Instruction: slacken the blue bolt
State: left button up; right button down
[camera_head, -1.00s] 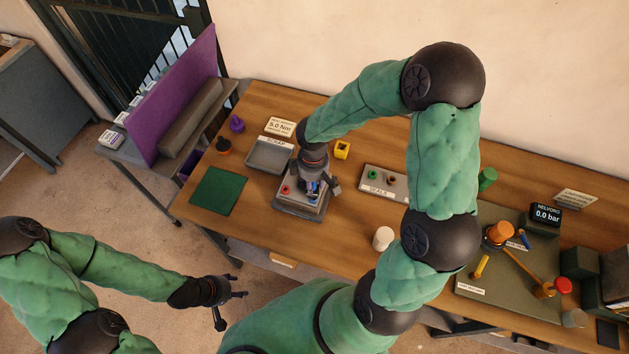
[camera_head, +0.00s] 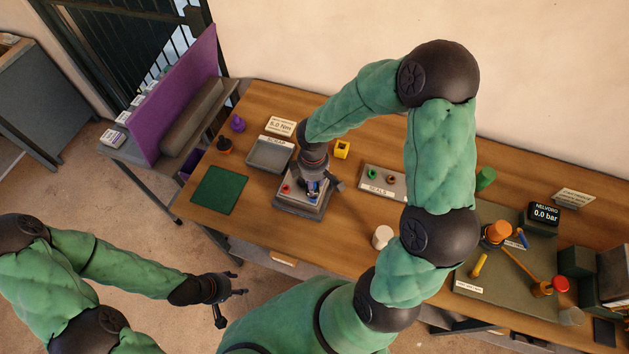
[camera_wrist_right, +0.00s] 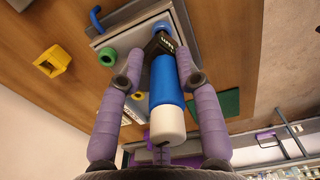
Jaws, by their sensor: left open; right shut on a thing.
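My right gripper (camera_wrist_right: 160,68) is shut on a tool with a blue grip, a white end and a dark forked head (camera_wrist_right: 158,112). In the right wrist view the tool's head reaches a small blue piece, seemingly the blue bolt (camera_wrist_right: 163,27), on a grey block (camera_wrist_right: 133,30). Whether the head touches or encloses it I cannot tell. In the head view the right gripper (camera_head: 316,183) is over the grey block (camera_head: 301,206) on the table and partly hides it. My left gripper (camera_head: 232,301) is open and empty, in front of the table.
A grey scrap tray (camera_head: 268,168), green mat (camera_head: 219,190) and yellow block (camera_head: 342,149) lie around the block. A seals tray (camera_head: 370,188) and white cylinder (camera_head: 382,238) are to the right. Tools lie on the mat at far right. Bare table lies right of the block.

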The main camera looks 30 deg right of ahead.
jog(key=shift+s+a+f, duration=0.1)
jog(key=shift+a, duration=0.2)
jog(key=shift+n+p, duration=0.55)
jog(key=shift+n, duration=0.35)
jog(key=shift+n+p, duration=0.55)
jog(key=shift+n, duration=0.35)
jog(key=shift+s+f, duration=0.1)
jog(key=shift+n+p, duration=0.65)
jog(key=shift+n, duration=0.25)
